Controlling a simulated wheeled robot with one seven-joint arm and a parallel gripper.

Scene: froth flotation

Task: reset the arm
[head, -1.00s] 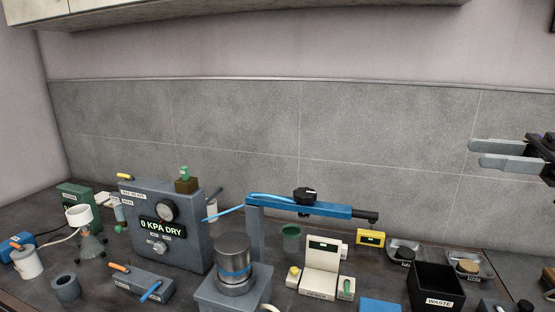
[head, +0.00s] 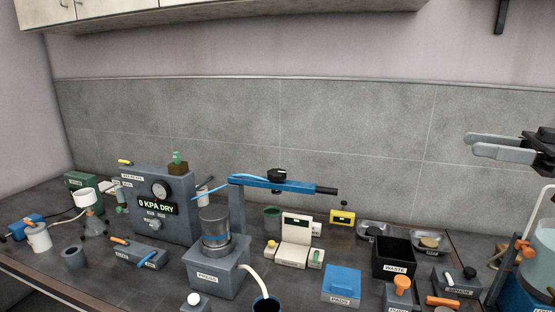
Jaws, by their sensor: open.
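My gripper (head: 490,145) is at the right edge of the head view, raised in front of the grey wall panel and above the right side of the bench. Its two grey fingers point left with a gap between them. Nothing is between them. The rest of my arm runs out of view at the right.
Below my gripper stand a black waste box (head: 394,258), small trays (head: 374,229) and a liquid-filled vessel (head: 537,262). A press (head: 215,266) with a blue overhead arm (head: 283,186) stands mid-bench. A gauge box (head: 157,203) is left. Wall cabinets (head: 115,8) hang above.

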